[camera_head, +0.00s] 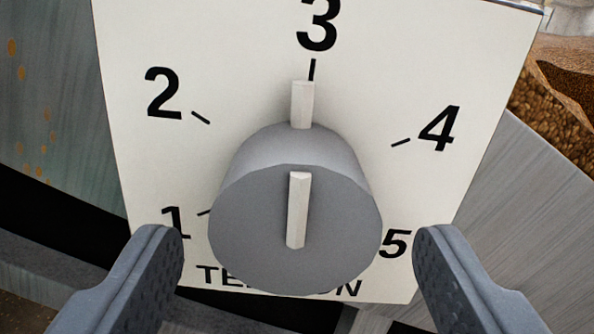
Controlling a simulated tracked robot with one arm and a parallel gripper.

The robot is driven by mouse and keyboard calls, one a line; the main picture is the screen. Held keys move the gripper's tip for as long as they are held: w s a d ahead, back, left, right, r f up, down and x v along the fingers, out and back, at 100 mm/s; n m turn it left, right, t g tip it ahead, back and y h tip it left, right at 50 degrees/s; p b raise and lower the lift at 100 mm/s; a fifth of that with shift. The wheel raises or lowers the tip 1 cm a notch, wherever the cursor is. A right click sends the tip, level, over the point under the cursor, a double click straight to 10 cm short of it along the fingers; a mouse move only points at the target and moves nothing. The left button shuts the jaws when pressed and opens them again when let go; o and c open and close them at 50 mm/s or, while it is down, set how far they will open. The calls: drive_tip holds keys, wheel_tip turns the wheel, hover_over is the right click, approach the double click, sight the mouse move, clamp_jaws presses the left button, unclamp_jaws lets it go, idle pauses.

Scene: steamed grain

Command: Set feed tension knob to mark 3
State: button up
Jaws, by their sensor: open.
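The grey round feed tension knob (260,238) stands out from a white dial plate (250,50) marked 1 to 5, with "TENSION" partly hidden below it. A white line on the knob's face and a white pointer (302,105) at its top edge both point up to the tick under mark 3 (318,25). My gripper (298,250) is open, with one finger at the lower left and one at the lower right of the knob. Both fingers appear apart from the knob's sides.
A grey metal panel (525,200) lies to the right of the plate, with brown grain (550,110) beyond it at the upper right. A dark greenish surface with rust-coloured spots (45,110) is at the left. Dark gaps show below the plate.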

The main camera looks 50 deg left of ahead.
drive_tip(key=shift+x, duration=1.05)
drive_tip(key=c, duration=1)
drive_tip(key=shift+m, duration=0.3)
drive_tip(key=shift+d, duration=0.1)
drive_tip(key=o, duration=1)
drive_tip(key=shift+s, duration=0.1)
